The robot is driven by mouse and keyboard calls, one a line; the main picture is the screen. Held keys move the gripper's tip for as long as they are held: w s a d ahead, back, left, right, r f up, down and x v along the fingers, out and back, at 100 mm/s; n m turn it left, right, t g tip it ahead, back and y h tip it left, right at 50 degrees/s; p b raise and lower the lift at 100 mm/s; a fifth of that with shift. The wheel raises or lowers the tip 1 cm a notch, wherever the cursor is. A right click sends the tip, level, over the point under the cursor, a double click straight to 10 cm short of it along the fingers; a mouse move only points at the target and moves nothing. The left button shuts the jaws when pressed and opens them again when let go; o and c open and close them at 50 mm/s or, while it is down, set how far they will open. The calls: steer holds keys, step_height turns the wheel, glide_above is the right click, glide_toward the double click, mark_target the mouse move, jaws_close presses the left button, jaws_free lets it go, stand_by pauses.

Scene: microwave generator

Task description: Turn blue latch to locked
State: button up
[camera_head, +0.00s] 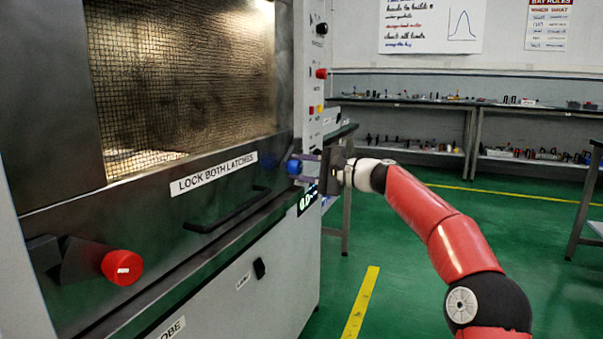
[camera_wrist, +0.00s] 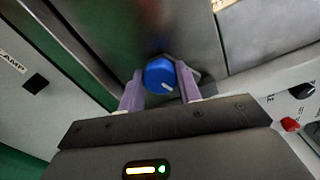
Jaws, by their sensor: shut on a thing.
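The blue latch (camera_head: 294,166) is a round knob at the right end of the machine's door panel. In the wrist view the blue latch (camera_wrist: 160,76) has a white mark near its lower right edge. My gripper (camera_head: 303,168) reaches it from the right. In the wrist view my gripper (camera_wrist: 160,88) has its purple fingers on both sides of the knob, shut on it. A red latch (camera_head: 122,267) with a white mark sits at the left end of the same panel, away from my gripper. A label reading "LOCK BOTH LATCHES" (camera_head: 214,174) lies between them.
A dark door handle (camera_head: 227,210) sticks out below the label. A control panel (camera_head: 312,100) with knobs and buttons stands just right of the blue latch. Shelves (camera_head: 420,125) with small items line the back wall. Green floor is open at the right.

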steer(key=shift+n, duration=0.6)
steer(key=o, duration=1)
steer(key=b+v, duration=0.1)
steer(key=v, duration=0.6)
steer(key=shift+s+d, duration=0.15)
steer(key=shift+d, duration=0.2)
